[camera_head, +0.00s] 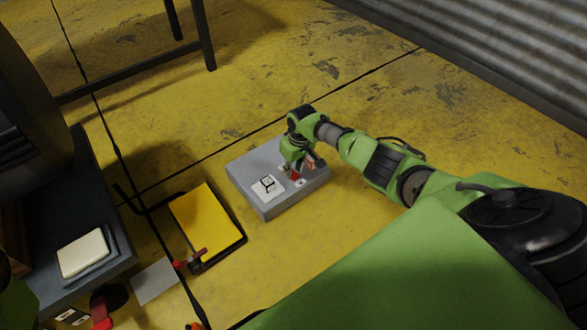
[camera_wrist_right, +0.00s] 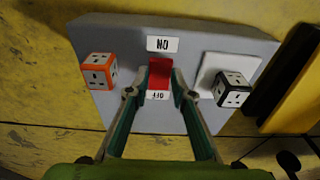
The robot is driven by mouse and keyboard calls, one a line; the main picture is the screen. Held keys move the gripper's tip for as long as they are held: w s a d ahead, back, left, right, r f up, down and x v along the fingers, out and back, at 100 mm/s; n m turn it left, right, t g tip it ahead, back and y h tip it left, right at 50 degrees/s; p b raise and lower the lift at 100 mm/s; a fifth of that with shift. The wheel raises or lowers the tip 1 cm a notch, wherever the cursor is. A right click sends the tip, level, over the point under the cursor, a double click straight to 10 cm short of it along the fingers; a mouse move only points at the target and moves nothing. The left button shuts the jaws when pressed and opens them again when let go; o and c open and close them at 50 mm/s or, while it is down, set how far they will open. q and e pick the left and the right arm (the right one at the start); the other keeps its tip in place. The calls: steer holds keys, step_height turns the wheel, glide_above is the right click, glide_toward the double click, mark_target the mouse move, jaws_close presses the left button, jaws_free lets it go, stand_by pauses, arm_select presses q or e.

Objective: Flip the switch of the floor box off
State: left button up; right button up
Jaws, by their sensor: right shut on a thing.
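The grey floor box (camera_head: 252,162) lies on the yellow floor near the middle of the head view, and its top fills much of the right wrist view (camera_wrist_right: 130,36). Its red switch (camera_wrist_right: 160,72) sits between an ON label (camera_wrist_right: 163,44) and an OFF label (camera_wrist_right: 157,96), both upside down in that view. My right gripper (camera_head: 297,172) is down at the box, its fingertips (camera_wrist_right: 160,92) shut on the red switch from both sides. The fingers partly hide the switch in the head view. My left gripper is not in view.
An orange cube socket (camera_wrist_right: 99,71) and a black cube socket (camera_wrist_right: 232,89) on a white plate flank the switch. A yellow case (camera_head: 207,222) lies left of the box. A dark-legged table stands at the back left. Floor behind the box is clear.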

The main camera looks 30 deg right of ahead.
steer(key=o, duration=1.1)
steer(key=shift+s+d+f, duration=0.15)
steer(key=shift+s+d, duration=0.2)
steer(key=shift+s, duration=0.1)
steer(key=shift+a, duration=0.15)
steer(key=shift+w, duration=0.1)
step_height(320, 180, up, 12)
steer(key=s, duration=0.1)
steer(key=shift+s, duration=0.35)
